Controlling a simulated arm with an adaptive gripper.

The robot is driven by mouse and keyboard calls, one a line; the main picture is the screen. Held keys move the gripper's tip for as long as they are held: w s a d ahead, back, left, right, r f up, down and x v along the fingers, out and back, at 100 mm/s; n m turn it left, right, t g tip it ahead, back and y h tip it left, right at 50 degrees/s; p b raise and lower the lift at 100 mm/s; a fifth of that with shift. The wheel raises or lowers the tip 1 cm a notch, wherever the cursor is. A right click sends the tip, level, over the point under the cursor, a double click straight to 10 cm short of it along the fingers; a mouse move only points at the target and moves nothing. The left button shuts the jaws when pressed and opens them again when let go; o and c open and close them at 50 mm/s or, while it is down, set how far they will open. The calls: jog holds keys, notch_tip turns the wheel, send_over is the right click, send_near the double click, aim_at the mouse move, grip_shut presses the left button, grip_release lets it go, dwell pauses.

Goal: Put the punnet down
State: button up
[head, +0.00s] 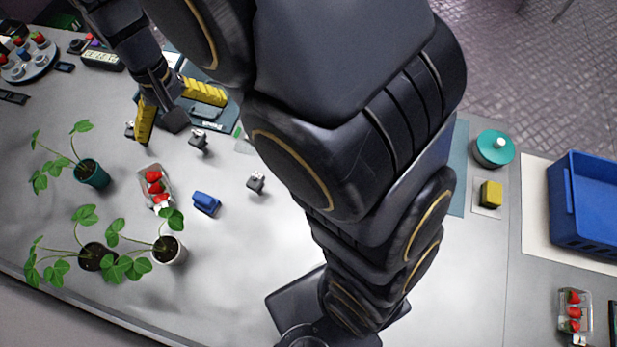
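A clear punnet of red strawberries (154,187) sits on the grey table at the left, between the potted plants and a blue block. A second clear punnet of strawberries (574,313) sits at the far right, in front of the blue crate. My gripper (185,122) is at the upper left, above and behind the left punnet and apart from it in the picture. Its two yellow ribbed fingers are spread wide. I see no punnet between them, though the dark wrist hides part of that space.
Potted plants (92,174) stand left of and in front of the left punnet. A blue block (206,204) and small grey clips (256,182) lie to its right. A blue crate (563,205), a teal round pot (494,149) and a yellow block (491,194) are at the right. My arm hides the table's middle.

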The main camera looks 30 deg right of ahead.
jog(key=s+d+r, duration=0.2)
jog(key=s+d, duration=0.1)
jog(key=s, duration=0.4)
jog(key=s+d+r, duration=0.2)
jog(key=s+d, duration=0.2)
jog(key=s, duration=0.3)
jog(key=s+d+r+g, duration=0.1)
jog(key=s+d+r, duration=0.1)
jog(key=s+d, duration=0.2)
jog(key=s, duration=0.3)
jog(key=shift+o, duration=0.4)
jog(key=shift+a+f, duration=0.1)
dwell(3.2)
jog(key=w+a+r+n+y, duration=0.15)
jog(key=w+a+n, duration=0.25)
jog(key=w+a, duration=0.85)
jog(key=w+a+r+n+y, duration=0.1)
jog(key=w+a+n+y, duration=0.3)
jog(key=w+a, duration=0.8)
jog(key=s+a+f, duration=0.4)
jog(key=a+f, duration=0.2)
jog(key=f, duration=0.3)
jog(key=shift+s+a+f+n+h, duration=0.15)
jog(key=shift+s+a+n+h, duration=0.1)
jog(key=shift+a+n+h, duration=0.15)
